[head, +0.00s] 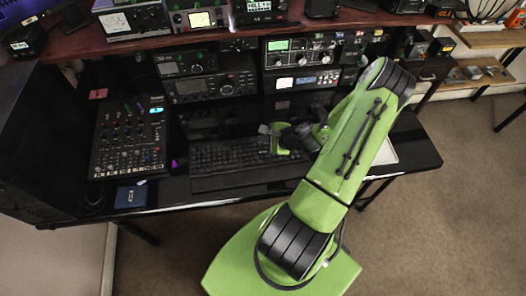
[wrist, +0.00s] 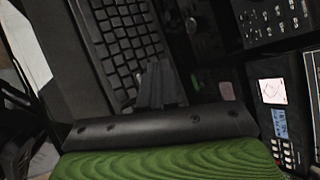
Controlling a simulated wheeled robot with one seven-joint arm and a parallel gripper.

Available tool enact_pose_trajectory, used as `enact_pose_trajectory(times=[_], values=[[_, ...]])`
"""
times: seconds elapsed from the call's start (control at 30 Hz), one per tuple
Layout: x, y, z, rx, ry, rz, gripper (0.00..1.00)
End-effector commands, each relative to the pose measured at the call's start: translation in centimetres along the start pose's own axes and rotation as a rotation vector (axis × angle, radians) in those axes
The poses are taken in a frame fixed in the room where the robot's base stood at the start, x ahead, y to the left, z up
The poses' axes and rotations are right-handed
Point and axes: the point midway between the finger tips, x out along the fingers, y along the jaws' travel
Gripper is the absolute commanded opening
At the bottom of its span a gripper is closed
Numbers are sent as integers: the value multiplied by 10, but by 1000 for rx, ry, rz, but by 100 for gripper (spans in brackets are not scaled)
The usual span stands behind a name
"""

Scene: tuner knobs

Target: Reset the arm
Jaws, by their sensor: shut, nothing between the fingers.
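My green arm reaches forward from my green base over the black desk. My gripper (head: 268,130) is at its far end, above the right part of the black keyboard (head: 225,155), near the radios at the back. In the wrist view my gripper (wrist: 162,68) shows as dark fingers close together, with nothing seen between them. The keyboard (wrist: 120,40) lies beyond the fingers there. I cannot tell the exact height of the fingers above the desk.
Open floor (head: 450,220) lies to the right.

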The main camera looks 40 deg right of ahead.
Motion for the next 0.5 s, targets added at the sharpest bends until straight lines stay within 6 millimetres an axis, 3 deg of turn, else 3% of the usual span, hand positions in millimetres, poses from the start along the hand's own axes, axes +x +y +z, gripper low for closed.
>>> enact_pose_trajectory(times=[0.37, 0.5], values=[[-1, -2, 4, -31, -1, 11, 0], [-15, -10, 45, -333, -6, 126, 0]])
